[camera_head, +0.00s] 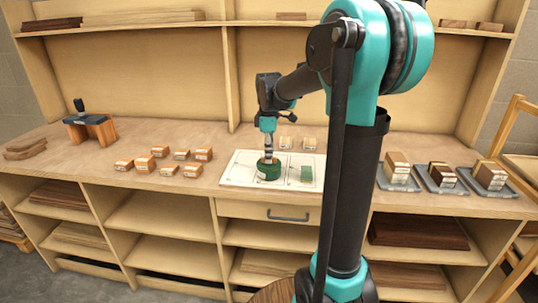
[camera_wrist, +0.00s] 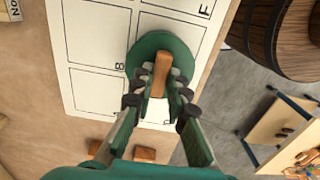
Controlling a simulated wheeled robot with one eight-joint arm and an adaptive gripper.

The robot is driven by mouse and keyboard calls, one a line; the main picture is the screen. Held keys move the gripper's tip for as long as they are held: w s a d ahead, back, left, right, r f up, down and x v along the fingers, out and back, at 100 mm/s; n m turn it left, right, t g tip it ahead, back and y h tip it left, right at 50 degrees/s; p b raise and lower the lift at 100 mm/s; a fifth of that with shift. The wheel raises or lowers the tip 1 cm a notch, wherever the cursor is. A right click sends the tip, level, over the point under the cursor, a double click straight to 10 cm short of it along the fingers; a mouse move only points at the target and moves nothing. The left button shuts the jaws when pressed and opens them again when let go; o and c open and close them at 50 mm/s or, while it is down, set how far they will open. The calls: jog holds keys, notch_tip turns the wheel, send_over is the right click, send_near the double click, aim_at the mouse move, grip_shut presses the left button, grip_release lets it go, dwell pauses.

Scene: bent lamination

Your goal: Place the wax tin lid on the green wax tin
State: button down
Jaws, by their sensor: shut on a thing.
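My gripper (camera_head: 268,152) points down over a white board with marked cells and is shut on a wooden knob (camera_wrist: 161,74). The knob stands on a round green top, which looks like the wax tin lid (camera_wrist: 148,47). In the head view, a green round body (camera_head: 268,172), likely the green wax tin, shows directly under my gripper. I cannot tell whether the lid touches the tin or where one ends and the other begins. The fingers hide part of the lid in the wrist view.
The white board (camera_head: 236,180) lies near the bench's front edge. Several small wooden blocks (camera_head: 160,151) lie to the left. Grey trays (camera_head: 480,188) with blocks stand at right. A barrel (camera_wrist: 290,40) is beyond the bench.

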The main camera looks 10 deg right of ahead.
jog(key=shift+f, duration=0.25)
jog(key=shift+f, duration=0.15)
jog(key=c, duration=1.5)
grip_release()
notch_tip(320, 180, up, 13)
